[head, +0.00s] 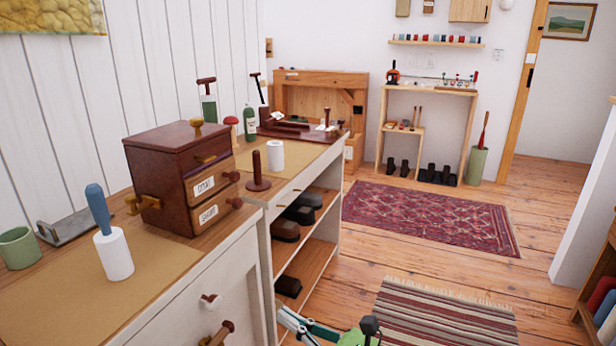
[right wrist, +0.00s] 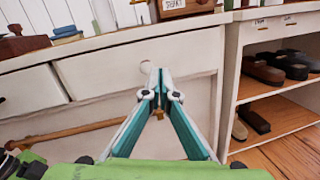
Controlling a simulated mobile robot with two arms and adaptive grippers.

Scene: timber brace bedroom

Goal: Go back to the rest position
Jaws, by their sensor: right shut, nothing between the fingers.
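My right gripper (head: 287,315) shows at the bottom edge of the head view, low in front of the white cabinet (head: 200,300). In the right wrist view the two teal fingers of this gripper (right wrist: 154,74) meet at their tips, with nothing between them. They point toward the white front of the cabinet (right wrist: 90,75). My left gripper is in neither view.
A dark red drawer box (head: 155,175) stands on the cabinet, beside a blue-handled white roller (head: 114,255) and a green cup (head: 18,248). Shelves with shoes (head: 285,229) stand to the right. Floor with a striped rug (head: 440,315) lies open beyond.

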